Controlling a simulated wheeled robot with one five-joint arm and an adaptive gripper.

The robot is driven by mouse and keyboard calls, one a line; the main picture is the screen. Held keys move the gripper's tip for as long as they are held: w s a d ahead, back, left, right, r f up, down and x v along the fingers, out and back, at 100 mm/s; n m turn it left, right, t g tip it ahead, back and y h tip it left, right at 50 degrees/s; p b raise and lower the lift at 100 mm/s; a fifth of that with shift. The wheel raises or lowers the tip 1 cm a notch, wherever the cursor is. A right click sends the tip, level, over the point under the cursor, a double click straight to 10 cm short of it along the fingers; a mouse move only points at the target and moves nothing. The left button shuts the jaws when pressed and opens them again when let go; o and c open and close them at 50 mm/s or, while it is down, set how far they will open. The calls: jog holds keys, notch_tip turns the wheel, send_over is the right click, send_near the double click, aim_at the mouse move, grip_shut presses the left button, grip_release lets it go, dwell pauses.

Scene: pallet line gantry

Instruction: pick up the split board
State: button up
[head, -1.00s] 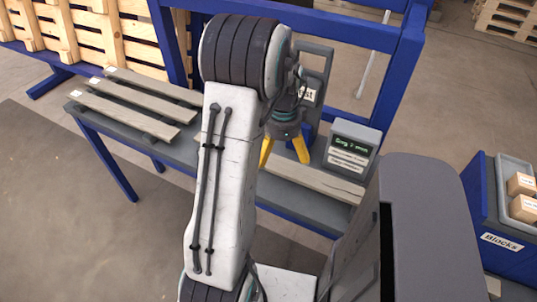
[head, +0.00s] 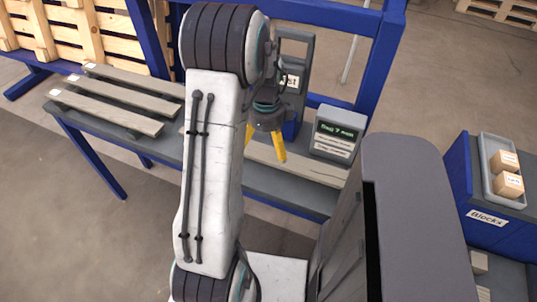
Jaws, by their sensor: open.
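A grey-brown board (head: 310,169) lies on the grey bench, its right end showing below the display and its left part hidden behind my arm. I cannot tell how far above the board the fingertips are.
A small display box (head: 336,132) stands on the bench right of my gripper. A grey upright stand (head: 293,80) is behind it. Blue frame posts (head: 375,75) rise behind the bench. A blue "Blocks" station (head: 460,185) with a tray of blocks is at right. Open floor lies at lower left.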

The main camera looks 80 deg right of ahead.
aim_at(267, 157)
jog(key=shift+f, duration=2.9)
jog(key=shift+c, duration=0.4)
jog(key=c, duration=1.1)
jog(key=shift+r, duration=0.1)
